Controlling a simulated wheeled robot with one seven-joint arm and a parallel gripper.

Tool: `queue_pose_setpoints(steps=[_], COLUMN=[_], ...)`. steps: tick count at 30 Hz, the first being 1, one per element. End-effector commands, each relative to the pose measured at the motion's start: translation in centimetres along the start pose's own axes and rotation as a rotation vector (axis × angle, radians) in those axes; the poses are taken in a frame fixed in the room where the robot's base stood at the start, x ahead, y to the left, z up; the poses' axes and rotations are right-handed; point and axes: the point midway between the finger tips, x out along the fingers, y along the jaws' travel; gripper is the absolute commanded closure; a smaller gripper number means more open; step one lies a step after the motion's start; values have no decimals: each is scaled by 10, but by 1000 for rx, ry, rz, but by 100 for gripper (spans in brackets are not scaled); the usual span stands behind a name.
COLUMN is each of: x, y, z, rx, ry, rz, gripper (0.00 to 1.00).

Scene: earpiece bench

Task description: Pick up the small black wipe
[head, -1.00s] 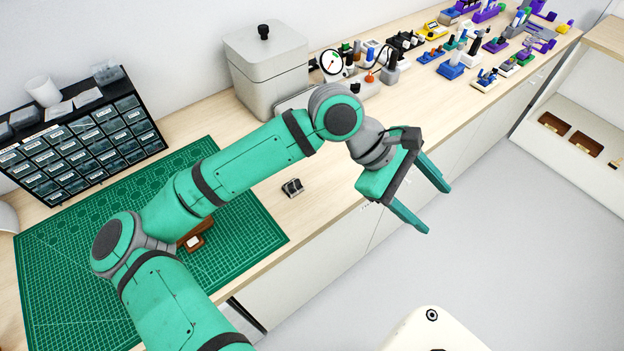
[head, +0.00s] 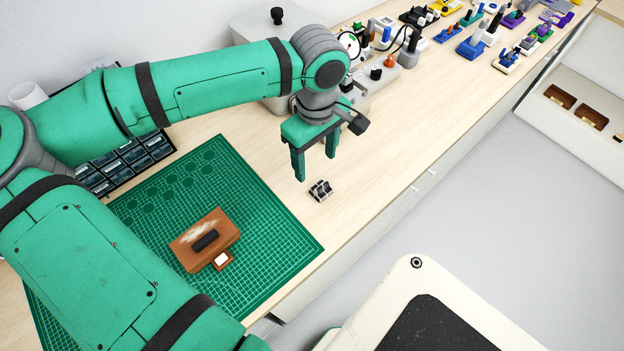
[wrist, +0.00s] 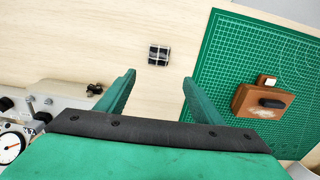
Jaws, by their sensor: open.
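A small black rounded piece (head: 205,240), which looks like the wipe, lies on top of a brown block (head: 226,226) on the green mat. It also shows in the wrist view (wrist: 272,102), on the right. My gripper (head: 315,168) is open and empty, fingers pointing down over the bench beyond the mat's edge. In the wrist view, the gap between my fingers (wrist: 159,78) is well to the left of the black piece. A small black-and-silver object (head: 320,190) stands on bare wood close to my fingers, apart from them; it is not clear what it is.
The green cutting mat (head: 270,235) is mostly bare around the block. A small tab with a white square (head: 221,259) juts from the block's front. A grey box (head: 262,27), a dial gauge (head: 349,43) and several small tools stand farther back. A drawer rack (head: 130,160) is partly hidden by my arm.

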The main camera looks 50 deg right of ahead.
Motion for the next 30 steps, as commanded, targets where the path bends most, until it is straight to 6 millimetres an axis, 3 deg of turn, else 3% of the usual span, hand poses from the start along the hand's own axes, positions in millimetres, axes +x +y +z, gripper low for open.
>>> queue_pose_setpoints(steps=[6,14,24,30], x=[33,51,93,98], y=[6,7,4,5], z=[6,7,11,10], rx=[16,17,10,11], ry=[-4,-3,-4,-2], rz=[0,2,1,2], gripper=[39,39,39,39])
